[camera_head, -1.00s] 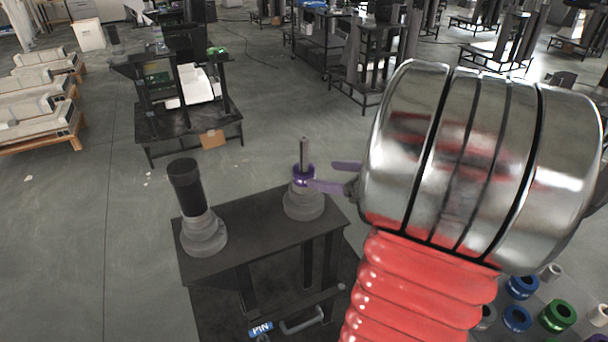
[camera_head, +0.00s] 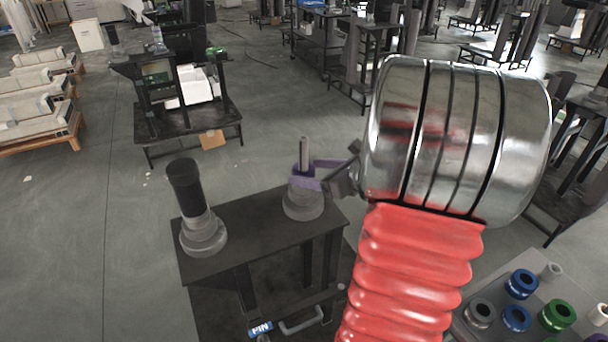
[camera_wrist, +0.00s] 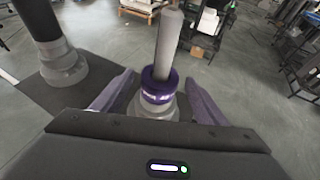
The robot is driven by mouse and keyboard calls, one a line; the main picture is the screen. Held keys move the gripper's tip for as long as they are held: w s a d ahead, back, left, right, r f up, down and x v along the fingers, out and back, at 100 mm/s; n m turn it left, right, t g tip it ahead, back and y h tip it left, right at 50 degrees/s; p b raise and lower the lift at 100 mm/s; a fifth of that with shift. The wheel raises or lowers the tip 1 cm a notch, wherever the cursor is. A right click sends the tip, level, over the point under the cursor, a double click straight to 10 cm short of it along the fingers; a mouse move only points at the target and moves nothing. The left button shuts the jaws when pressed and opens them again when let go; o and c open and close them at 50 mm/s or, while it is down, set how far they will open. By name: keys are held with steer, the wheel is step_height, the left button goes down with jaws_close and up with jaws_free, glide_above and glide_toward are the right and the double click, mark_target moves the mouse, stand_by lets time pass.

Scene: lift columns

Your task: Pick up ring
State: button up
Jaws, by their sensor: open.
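A purple ring (camera_wrist: 157,88) sits around the grey pin (camera_wrist: 168,45), low on it, above a stepped grey base (camera_head: 304,204). In the head view the ring (camera_head: 303,172) is partly hidden by my gripper. My gripper (camera_head: 314,174) reaches in from the right with its purple fingers at the ring's height. In the wrist view my gripper (camera_wrist: 152,88) is open, with one finger on each side of the ring. Gaps show between the ring and both fingers there.
A dark column (camera_head: 186,187) on a stepped base stands left on the same dark table (camera_head: 250,228). A grey board (camera_head: 478,327) at lower right carries blue, green and grey rings. My arm covers the right of the head view.

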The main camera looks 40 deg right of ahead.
steer(key=shift+x, duration=1.4)
steer(key=shift+c, duration=0.4)
steer(key=c, duration=1.2)
